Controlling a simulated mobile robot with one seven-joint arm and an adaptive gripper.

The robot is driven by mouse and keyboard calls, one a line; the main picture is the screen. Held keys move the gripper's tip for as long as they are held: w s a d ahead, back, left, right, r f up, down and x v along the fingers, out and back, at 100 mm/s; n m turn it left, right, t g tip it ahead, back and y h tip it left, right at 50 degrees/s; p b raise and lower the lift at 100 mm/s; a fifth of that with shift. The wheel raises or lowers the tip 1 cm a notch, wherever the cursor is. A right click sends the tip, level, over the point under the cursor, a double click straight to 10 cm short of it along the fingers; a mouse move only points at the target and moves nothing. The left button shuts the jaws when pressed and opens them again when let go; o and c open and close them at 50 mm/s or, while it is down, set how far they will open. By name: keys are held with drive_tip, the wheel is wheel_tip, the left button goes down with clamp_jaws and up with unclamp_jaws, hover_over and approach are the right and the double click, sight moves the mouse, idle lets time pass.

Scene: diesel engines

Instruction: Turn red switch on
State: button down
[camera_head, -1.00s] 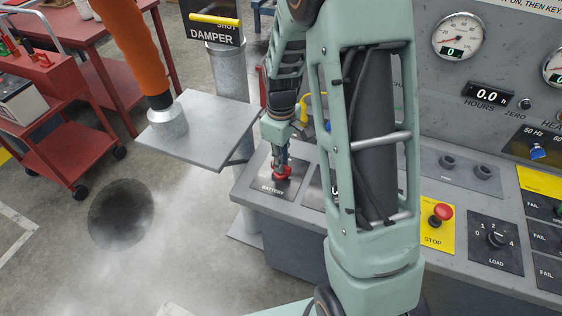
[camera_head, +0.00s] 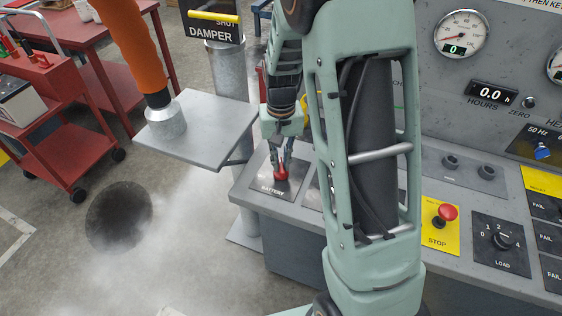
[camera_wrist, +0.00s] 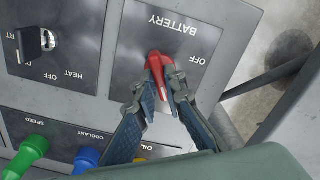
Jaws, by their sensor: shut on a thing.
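The red switch (camera_head: 282,173) is a small red lever on the dark plate labelled BATTERY (camera_head: 277,186), at the left end of the console. In the wrist view the red switch (camera_wrist: 157,66) stands between the two fingers, near the OFF marking on the battery plate (camera_wrist: 181,45). My gripper (camera_head: 282,164) is over the plate, and its fingers (camera_wrist: 164,84) are shut on the red switch. The fingers hide part of the lever in the head view.
A key switch marked HEAT (camera_wrist: 40,42) sits beside the battery plate. Green (camera_wrist: 33,148) and blue (camera_wrist: 87,158) knobs are near my fingers. A red STOP button (camera_head: 446,213) is farther right. A grey plate (camera_head: 215,130) stands left of the console.

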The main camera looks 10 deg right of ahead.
sight(281, 164)
drive_tip(key=m, duration=0.6)
idle(0.7)
drive_tip(key=c, duration=2)
unclamp_jaws()
drive_tip(key=shift+r, duration=0.1)
wheel_tip(281, 164, up, 12)
drive_tip(key=shift+f, duration=0.1)
drive_tip(key=shift+w, duration=0.1)
